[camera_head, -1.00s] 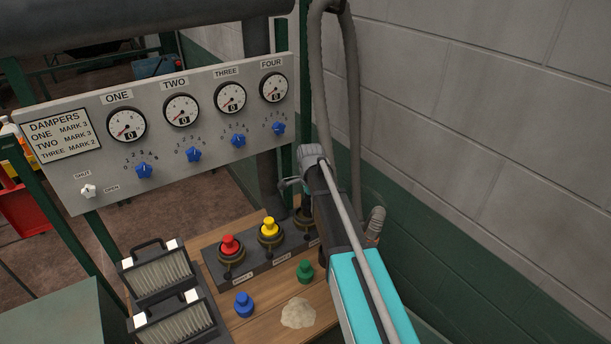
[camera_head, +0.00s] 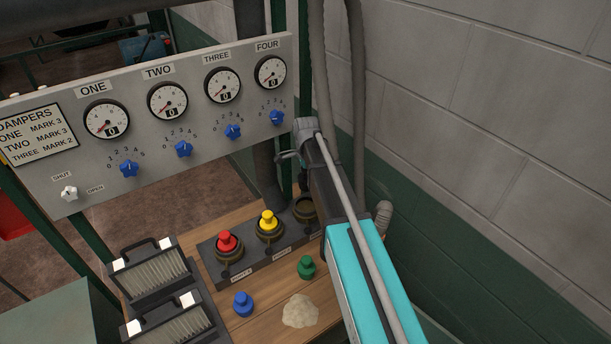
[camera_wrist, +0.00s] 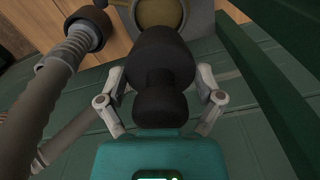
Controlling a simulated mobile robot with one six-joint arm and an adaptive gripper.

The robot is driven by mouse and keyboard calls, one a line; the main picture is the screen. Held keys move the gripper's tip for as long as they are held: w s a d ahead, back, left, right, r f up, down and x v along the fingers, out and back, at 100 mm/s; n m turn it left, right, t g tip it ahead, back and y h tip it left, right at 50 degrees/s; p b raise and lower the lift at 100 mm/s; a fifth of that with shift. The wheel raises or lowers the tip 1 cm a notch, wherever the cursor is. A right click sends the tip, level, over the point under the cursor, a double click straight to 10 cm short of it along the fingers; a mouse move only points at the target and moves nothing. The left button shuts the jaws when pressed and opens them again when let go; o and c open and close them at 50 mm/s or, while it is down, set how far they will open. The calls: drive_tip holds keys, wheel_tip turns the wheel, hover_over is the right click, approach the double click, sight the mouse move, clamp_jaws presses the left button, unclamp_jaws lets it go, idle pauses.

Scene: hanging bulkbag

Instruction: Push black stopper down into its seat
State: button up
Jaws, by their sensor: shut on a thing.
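The black stopper (camera_wrist: 165,62) is between the two fingers of my gripper (camera_wrist: 160,82) in the wrist view, and the gripper is shut on it. The brass-coloured seat (camera_wrist: 160,12) shows past the stopper's far end, partly covered by it. In the head view the third seat (camera_head: 306,210) on the dark block shows a dark opening. The stopper (camera_head: 304,184) is a small dark shape just above it, apart from it, mostly hidden by my arm. The gripper's fingers are hard to make out there.
Red (camera_head: 227,241) and yellow (camera_head: 268,222) stoppers stand in the block's other seats (camera_head: 229,256). Green (camera_head: 306,267) and blue (camera_head: 243,303) stoppers and a pale lump (camera_head: 300,311) lie in front. A gauge panel (camera_head: 150,120) stands behind; hoses (camera_head: 354,100) hang beside the right wall.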

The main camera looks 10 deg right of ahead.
drive_tip(key=shift+f, duration=0.1)
drive_tip(key=shift+a+f+b, duration=0.1)
drive_tip(key=shift+f+b, duration=4.05)
drive_tip(key=shift+b, duration=0.1)
drive_tip(key=shift+r, duration=0.1)
drive_tip(key=shift+f+b, duration=2.05)
drive_tip(key=shift+f, duration=0.05)
drive_tip(key=o, duration=0.9)
drive_tip(key=shift+s+r, duration=0.1)
drive_tip(key=shift+r, duration=0.05)
